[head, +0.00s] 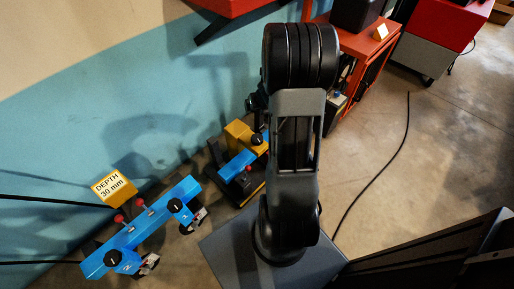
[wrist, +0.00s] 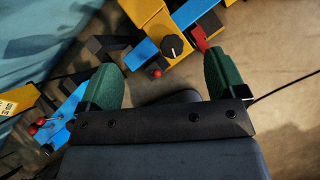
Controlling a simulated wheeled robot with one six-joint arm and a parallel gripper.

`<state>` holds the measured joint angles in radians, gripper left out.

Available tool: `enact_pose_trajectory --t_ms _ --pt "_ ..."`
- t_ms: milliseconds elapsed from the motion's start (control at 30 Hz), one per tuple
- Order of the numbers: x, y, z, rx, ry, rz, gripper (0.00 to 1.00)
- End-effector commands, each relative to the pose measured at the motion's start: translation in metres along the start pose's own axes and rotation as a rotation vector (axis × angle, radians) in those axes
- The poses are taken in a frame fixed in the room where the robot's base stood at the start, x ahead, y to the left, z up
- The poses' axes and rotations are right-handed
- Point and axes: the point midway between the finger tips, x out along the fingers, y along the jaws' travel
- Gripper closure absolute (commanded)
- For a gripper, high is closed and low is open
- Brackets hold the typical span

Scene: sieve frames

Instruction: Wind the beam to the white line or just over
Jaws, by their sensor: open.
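My gripper (wrist: 161,64) is open in the wrist view, its two green fingers apart with nothing between them. Beyond the fingertips is a yellow and blue device with a black knob (wrist: 172,46), a red ball (wrist: 156,73) and a blue beam (wrist: 192,12). In the head view this device (head: 238,134) stands on a dark base, partly hidden by my arm. A second blue beam (head: 145,226) with black knobs and red balls lies at the lower left. I cannot make out a white line, nor which beam is meant.
A yellow sign (head: 113,187) reading "DEPTH 30 mm" stands by the left beam. A red cabinet (head: 375,45) stands at the back. A blue wall (head: 120,130) borders the left.

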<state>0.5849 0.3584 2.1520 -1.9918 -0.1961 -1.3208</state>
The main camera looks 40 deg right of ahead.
Motion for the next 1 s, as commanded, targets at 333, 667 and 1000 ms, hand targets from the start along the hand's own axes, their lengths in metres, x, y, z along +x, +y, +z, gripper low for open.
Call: enact_pose_trajectory --t_ms 333,667,1000 --pt "0.07 -0.023 -0.078 -0.392 0.185 0.145 0.1" --pt "0.127 -0.018 -0.094 -0.409 0.193 0.152 0.1" --pt "0.18 -0.012 -0.103 -0.407 0.191 0.151 0.1"
